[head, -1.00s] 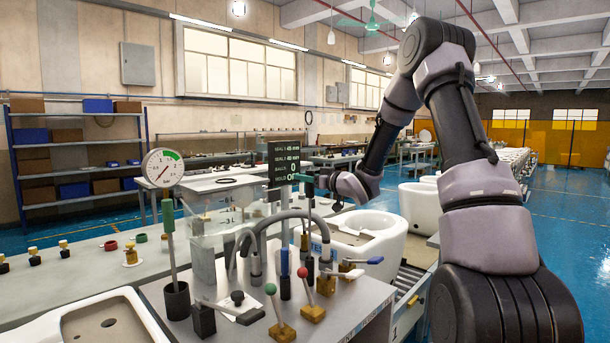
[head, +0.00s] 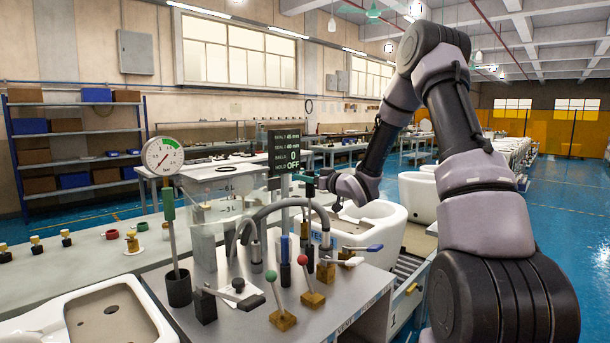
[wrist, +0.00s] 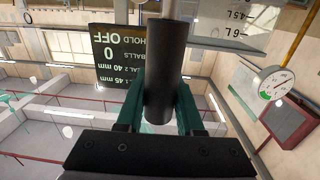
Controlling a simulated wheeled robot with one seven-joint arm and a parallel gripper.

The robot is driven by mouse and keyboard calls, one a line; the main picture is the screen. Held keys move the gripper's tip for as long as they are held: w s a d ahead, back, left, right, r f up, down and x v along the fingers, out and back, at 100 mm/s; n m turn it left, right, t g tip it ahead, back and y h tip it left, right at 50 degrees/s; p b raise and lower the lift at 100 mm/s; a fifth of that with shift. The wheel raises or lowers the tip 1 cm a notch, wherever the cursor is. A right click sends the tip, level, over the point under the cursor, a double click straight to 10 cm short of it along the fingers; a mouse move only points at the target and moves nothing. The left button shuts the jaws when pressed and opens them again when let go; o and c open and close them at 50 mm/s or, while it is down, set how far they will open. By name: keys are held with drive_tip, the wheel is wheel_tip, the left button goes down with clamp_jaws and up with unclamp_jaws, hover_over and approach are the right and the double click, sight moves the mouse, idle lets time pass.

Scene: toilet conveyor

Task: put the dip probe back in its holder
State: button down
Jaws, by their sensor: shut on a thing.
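My gripper (wrist: 158,105) has teal fingers closed on the dark cylindrical handle of the dip probe (wrist: 166,70). A thin light rod runs from the handle to the top edge of the wrist view, which is upside down. In the head view my gripper (head: 308,181) is small, beside the display board's post and above the bench; the probe is hard to make out there. A black cup (head: 179,290) stands at the bench's left with a green-handled rod (head: 168,204) in it. I cannot tell which fitting is the probe's holder.
The display board (head: 285,150) stands close to my gripper. A round gauge (head: 163,157), a clear tank (head: 228,200), curved grey hoses (head: 290,208) and several levers crowd the bench (head: 345,292). White toilet bowls (head: 365,225) stand behind and right. Blue floor lies open at far right.

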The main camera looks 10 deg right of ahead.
drive_tip(key=shift+f, duration=0.2)
drive_tip(key=shift+c, duration=2.3)
unclamp_jaws()
drive_tip(key=v, duration=1)
drive_tip(key=shift+s+d, duration=0.25)
drive_tip(key=shift+s, duration=0.1)
